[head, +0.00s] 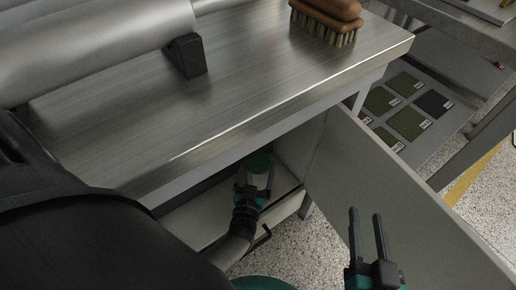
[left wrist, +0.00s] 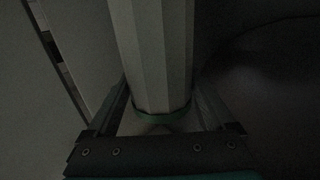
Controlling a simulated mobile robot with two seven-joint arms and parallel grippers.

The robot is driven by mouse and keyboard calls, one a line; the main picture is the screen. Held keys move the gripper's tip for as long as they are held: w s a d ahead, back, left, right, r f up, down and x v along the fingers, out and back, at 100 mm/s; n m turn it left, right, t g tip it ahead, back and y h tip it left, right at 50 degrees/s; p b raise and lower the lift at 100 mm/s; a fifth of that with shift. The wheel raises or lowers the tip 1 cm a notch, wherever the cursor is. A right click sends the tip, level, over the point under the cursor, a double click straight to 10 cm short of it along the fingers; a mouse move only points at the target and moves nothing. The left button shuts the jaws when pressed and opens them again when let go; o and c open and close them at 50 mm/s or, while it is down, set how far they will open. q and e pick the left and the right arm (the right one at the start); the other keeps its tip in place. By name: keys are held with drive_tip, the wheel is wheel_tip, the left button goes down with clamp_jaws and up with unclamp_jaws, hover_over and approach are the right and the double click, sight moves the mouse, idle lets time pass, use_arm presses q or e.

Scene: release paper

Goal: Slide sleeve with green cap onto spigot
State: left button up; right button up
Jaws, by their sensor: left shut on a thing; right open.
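My left gripper (head: 254,187) reaches into the open cabinet under the metal counter, shut on the sleeve. In the dark left wrist view, a pale faceted cylinder (left wrist: 152,50) runs away between the fingers, with a green ring (left wrist: 163,115) near the palm. I cannot make out the spigot for certain; the cabinet's inside is mostly hidden by shadow and the counter. My right gripper (head: 370,237) is open and empty, in front of the cabinet door.
The metal counter (head: 225,85) overhangs the cabinet. The open door (head: 400,195) stands to the right of my left arm. A brush (head: 326,22) and a large grey cylinder on a black support (head: 186,56) are on top. A shelf with green squares (head: 408,122) stands right.

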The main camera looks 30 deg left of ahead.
use_arm(q)
drive_tip(key=shift+w+f, duration=0.1)
drive_tip(key=shift+f, duration=0.15)
drive_tip(key=shift+f, duration=0.7)
drive_tip(key=shift+f, duration=0.45)
drive_tip(key=o, duration=1.5)
use_arm(e)
drive_tip(key=shift+s, duration=0.1)
